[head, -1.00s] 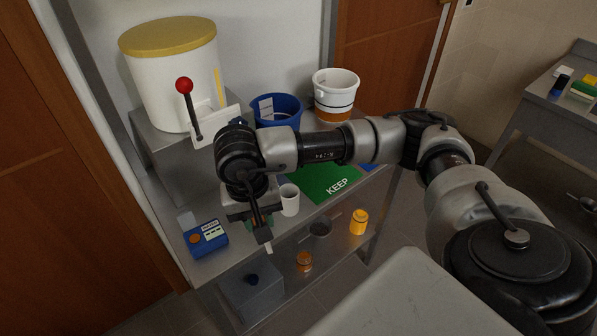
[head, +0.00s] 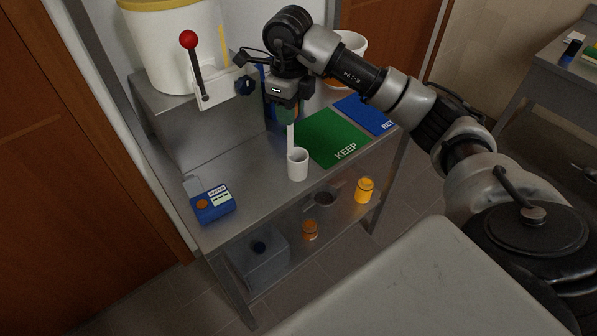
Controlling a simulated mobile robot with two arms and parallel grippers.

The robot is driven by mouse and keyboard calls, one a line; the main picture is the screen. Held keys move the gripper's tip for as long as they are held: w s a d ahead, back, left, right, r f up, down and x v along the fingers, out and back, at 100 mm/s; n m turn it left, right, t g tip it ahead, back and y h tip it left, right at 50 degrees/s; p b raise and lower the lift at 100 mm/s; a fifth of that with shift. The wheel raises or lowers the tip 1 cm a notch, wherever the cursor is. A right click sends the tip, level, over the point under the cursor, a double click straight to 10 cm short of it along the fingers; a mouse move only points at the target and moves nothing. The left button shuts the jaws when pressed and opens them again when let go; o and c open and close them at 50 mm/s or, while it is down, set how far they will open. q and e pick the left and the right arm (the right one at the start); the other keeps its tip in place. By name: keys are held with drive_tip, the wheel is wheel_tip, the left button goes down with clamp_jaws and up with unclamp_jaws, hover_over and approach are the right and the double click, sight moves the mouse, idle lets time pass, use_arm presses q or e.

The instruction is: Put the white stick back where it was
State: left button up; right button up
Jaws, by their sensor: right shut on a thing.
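The white stick (head: 290,137) hangs upright below my right gripper (head: 287,113), which is shut on its upper part. The stick's lower end meets the rim of a white cup (head: 298,168) standing on the metal bench; I cannot tell whether the tip is inside the cup or just behind its rim. The gripper is above the cup, pointing down. My left gripper is not in view.
A green KEEP mat (head: 335,138) and a blue mat (head: 368,112) lie to the right. A blue meter (head: 212,204) sits at the front left. A white tank (head: 175,50) with a red-knobbed lever (head: 193,62) stands behind. The bench between meter and cup is clear.

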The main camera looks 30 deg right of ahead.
wheel_tip(320, 180, down, 10)
drive_tip(key=w+d+m+p, duration=0.1)
drive_tip(key=d+m+p, duration=0.1)
drive_tip(key=m, duration=0.2)
drive_tip(key=shift+d+r+m, duration=0.2)
drive_tip(key=shift+d+m, duration=0.05)
drive_tip(key=shift+m, duration=0.15)
drive_tip(key=shift+f, duration=0.1)
drive_tip(key=o, duration=0.9)
wheel_tip(320, 180, up, 12)
drive_tip(key=shift+r+b, duration=0.15)
drive_tip(key=shift+b, duration=1.1)
